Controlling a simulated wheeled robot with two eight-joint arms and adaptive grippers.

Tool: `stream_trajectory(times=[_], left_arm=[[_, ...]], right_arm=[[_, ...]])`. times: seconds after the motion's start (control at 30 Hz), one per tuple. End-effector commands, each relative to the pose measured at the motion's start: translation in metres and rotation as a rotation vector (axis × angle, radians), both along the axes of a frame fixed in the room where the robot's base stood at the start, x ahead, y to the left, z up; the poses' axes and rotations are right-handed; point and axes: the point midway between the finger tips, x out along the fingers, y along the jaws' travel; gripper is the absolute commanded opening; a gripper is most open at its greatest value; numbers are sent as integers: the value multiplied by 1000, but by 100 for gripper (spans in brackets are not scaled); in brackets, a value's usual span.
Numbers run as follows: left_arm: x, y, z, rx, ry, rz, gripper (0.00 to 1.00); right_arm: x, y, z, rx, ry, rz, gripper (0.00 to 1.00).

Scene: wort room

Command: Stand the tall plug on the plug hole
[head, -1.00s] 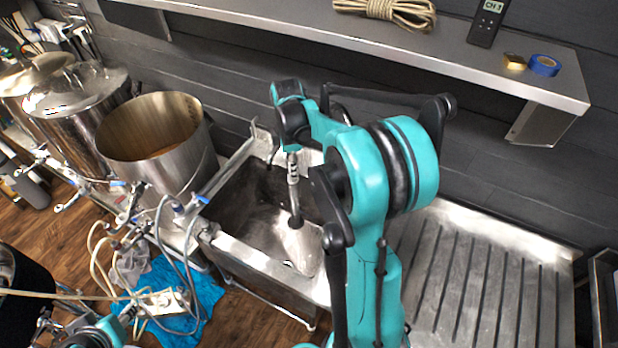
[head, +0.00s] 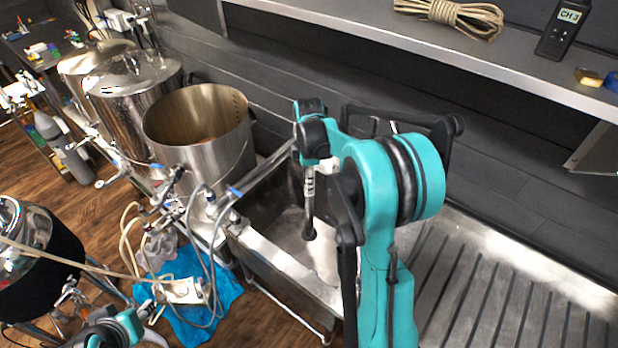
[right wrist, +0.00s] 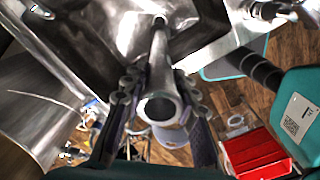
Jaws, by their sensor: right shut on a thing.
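The tall plug (head: 309,205) is a slim metal tube with a dark lower end. It hangs roughly upright inside the steel sink (head: 262,250). My right gripper (right wrist: 160,90) is shut on the tube's upper part, one finger on each side. In the right wrist view I look down the tall plug (right wrist: 158,60) from its open top, with its far end over the sink floor. The plug hole is not visible; the plug or my right arm may hide it. I cannot tell whether the lower end touches the floor. Of my left arm only a teal part shows at the lower left.
A large open pot (head: 200,130) and a lidded one stand left of the sink. A ribbed drainboard (head: 480,290) lies to the right. Hoses and valves crowd the sink's left side. A wall shelf (head: 480,60) with rope (head: 450,15) runs above.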

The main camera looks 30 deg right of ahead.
Motion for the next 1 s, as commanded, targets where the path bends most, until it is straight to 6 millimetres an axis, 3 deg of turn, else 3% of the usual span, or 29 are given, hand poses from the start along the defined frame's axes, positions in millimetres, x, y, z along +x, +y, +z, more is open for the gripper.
stream_trajectory(times=[1.0], left_arm=[[0, 0, -82, 0, 0, 0, 40]], right_arm=[[0, 0, -124, 0, 0, 0, 0]])
